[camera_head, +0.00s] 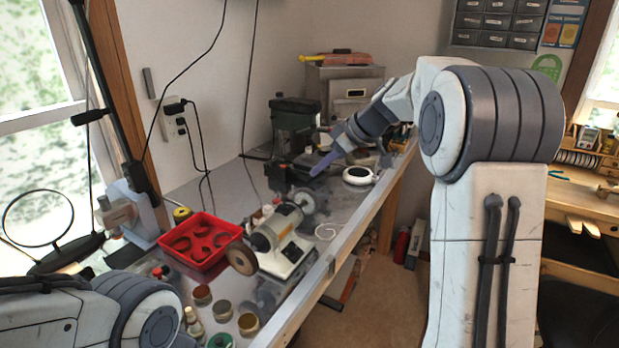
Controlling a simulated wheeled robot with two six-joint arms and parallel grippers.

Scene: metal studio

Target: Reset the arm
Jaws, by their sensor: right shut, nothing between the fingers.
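My right arm comes in from the right and reaches over the workbench (350,218). My right gripper (318,170) is shut with nothing in it. It points down and left over the far part of the bench, in front of a dark green machine (295,125). Whether its tip touches anything is hard to tell at this size. My left arm shows only as a shoulder part at the lower left; its gripper is not in view.
A red tray (232,228) with dark red curved parts stands at the left. A bench grinder (272,236) sits beside it. Several jars stand in front. A white round device (358,176) lies near the right gripper. A metal cabinet (343,77) stands behind.

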